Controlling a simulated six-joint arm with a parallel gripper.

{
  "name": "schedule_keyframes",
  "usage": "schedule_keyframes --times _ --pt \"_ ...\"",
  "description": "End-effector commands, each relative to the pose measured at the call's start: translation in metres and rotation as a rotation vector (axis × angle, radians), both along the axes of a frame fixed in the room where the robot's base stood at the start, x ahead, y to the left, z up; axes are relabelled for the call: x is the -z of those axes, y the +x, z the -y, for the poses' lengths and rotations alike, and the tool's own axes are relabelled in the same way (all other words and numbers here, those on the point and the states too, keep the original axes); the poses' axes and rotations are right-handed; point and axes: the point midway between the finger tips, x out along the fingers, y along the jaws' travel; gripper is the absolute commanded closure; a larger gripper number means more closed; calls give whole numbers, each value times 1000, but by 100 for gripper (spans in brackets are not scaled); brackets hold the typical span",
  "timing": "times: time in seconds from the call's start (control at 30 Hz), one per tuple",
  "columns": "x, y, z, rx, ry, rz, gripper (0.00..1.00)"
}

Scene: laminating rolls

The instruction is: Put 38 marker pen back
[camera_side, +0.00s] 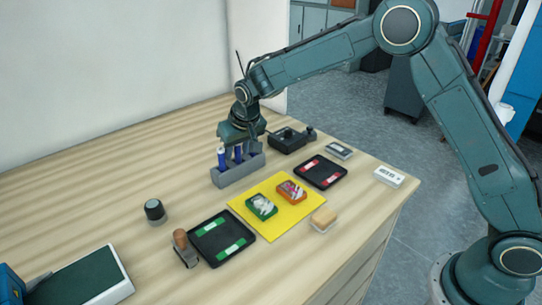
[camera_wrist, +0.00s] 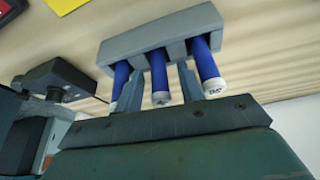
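A grey rack (camera_side: 238,174) stands on the table, and it also shows in the wrist view (camera_wrist: 165,32). Three blue marker pens with white ends stand in its slots: a left pen (camera_wrist: 121,75), a middle pen (camera_wrist: 159,75) and a right pen (camera_wrist: 206,62). The marks on their ends are too small to read surely. My gripper (camera_wrist: 160,82) is over the rack, its two fingers on either side of the middle pen with gaps visible. It looks open. In the side view, my gripper (camera_side: 240,140) partly hides the pens.
A black device (camera_side: 290,140) sits close behind the rack. A yellow mat (camera_side: 280,222) with green and orange boxes lies in front, between two black trays (camera_side: 212,245) (camera_side: 320,165). A dark round jar (camera_side: 155,210) and a wooden-handled stamp (camera_side: 182,243) stand left. Table left of the rack is clear.

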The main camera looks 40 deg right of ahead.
Motion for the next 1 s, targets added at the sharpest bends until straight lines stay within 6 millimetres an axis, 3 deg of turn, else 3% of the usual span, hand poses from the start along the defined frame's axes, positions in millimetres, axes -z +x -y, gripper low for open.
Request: schedule_keyframes --times 0.37,1.0 --pt "-16 -4 -1 0 1 3 61" --pt "-101 -40 -5 -1 0 3 61"
